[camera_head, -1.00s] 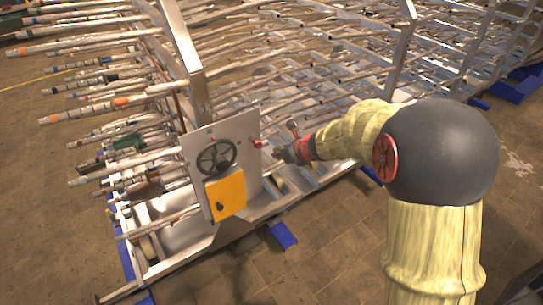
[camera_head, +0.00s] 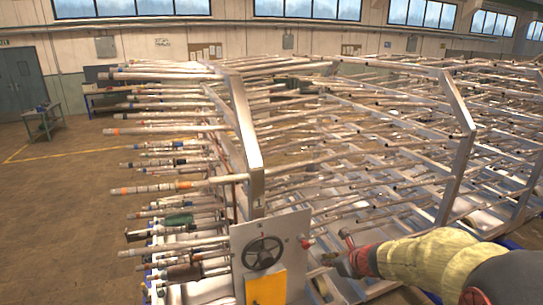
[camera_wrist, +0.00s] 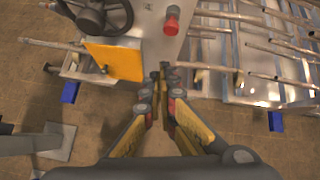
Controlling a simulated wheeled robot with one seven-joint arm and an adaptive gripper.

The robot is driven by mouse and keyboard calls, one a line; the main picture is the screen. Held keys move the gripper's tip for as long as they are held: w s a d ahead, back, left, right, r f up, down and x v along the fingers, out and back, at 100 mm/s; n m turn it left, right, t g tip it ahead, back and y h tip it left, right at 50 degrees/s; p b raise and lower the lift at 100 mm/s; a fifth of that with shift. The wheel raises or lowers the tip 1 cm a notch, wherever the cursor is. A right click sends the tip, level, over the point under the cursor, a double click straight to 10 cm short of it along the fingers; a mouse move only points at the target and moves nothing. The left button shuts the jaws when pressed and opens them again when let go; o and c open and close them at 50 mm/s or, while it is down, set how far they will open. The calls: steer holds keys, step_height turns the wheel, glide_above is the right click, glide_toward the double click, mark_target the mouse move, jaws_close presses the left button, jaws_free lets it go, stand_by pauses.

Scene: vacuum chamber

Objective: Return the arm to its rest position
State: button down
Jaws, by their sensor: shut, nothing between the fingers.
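My gripper (camera_head: 336,260) shows at the lower right of the head view, at the end of my arm in its yellowish sleeve. It is just right of the grey panel (camera_head: 292,227) on the pipe rack. In the wrist view my gripper (camera_wrist: 163,82) has its fingertips together, with nothing between them. The panel carries a dark handwheel (camera_head: 262,253), a yellow box (camera_head: 266,289) and a red knob (camera_head: 306,243). In the wrist view the red knob (camera_wrist: 172,22) is above the fingertips, and the yellow box (camera_wrist: 115,60) is to their left.
The metal rack (camera_head: 246,140) with many pipes fills the middle and right. Pipe ends stick out to its left. Open floor (camera_head: 60,210) lies at the left. A small table (camera_head: 43,120) and a door (camera_head: 24,80) stand far back left.

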steer(key=s+a+f+n+g+b, duration=0.2)
steer(key=s+n, duration=0.4)
steer(key=s, duration=0.1)
steer(key=s+a+f+n+g+b, duration=0.1)
steer(key=s+a+f+n+b, duration=0.15)
steer(key=s+n, duration=0.4)
steer(key=s+a+f+n+g+b, duration=0.1)
steer(key=s+n+g+b, duration=0.1)
steer(key=s+n, duration=0.45)
steer(key=s+d+f+n+t+h+b, duration=0.1)
steer(key=s+f+n+b, duration=0.4)
steer(key=b, duration=0.6)
steer(key=s+d+f+n+t+h+b, duration=0.1)
steer(key=s+f+n+b, duration=0.4)
steer(key=s+b, duration=0.5)
steer(key=shift+d+f+n+h+b, duration=0.2)
steer(key=shift+d+n+h+b, duration=0.3)
steer(key=shift+d+h+b, duration=0.15)
